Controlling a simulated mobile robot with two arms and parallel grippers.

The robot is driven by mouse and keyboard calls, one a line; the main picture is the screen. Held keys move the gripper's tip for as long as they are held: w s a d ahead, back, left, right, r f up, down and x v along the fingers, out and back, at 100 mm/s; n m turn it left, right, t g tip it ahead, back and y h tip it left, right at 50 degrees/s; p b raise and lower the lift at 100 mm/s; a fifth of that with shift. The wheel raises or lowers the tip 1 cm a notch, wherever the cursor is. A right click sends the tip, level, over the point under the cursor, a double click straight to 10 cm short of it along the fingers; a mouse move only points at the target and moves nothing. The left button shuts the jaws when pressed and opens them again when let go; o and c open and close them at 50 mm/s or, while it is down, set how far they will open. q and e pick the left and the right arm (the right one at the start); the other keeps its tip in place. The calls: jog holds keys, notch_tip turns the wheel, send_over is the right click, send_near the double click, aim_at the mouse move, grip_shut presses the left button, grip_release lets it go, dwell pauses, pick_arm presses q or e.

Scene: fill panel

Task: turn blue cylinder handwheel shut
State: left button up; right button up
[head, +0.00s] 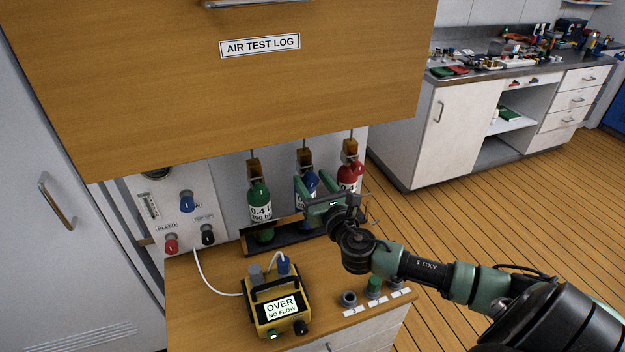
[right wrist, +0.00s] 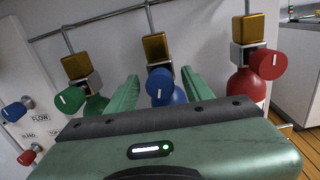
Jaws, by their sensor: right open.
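The blue cylinder (head: 299,188) stands in the rack between the green and red ones, largely hidden by my right gripper in the head view. Its blue handwheel (head: 312,180) faces outward. In the right wrist view the handwheel (right wrist: 160,88) has a white mark and sits between the two green fingers. My right gripper (head: 318,197) is open in front of the blue cylinder, with one finger on each side of the handwheel. I see gaps beside the handwheel and no clear contact. My left gripper is not in view.
The green cylinder (head: 260,205) with its green handwheel (right wrist: 70,99) is at left, and the red handwheel (right wrist: 268,64) is close at right. A wooden cabinet (head: 230,90) overhangs above.

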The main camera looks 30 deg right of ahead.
grip_shut()
jog(key=shift+m, duration=0.3)
